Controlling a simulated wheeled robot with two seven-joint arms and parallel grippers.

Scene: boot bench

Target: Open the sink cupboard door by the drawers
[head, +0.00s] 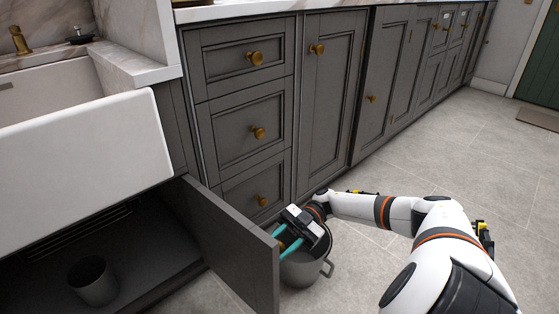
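The sink cupboard door (232,244), a grey panel, stands wide open, swung out from its hinge side by the drawers (245,133). Its inner face is toward me. My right gripper (283,240) is at the door's free edge, near its top, on the outer side. Its two teal fingers are a little apart with a bit of brass between them, which looks like the door's knob. The door edge hides part of the fingertips and most of the knob. My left gripper is not in view.
A grey pot with a side handle (305,270) stands on the floor just below my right gripper. A grey bin (93,281) stands inside the open cupboard, under the white sink (85,140). The tiled floor (470,150) to the right is clear.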

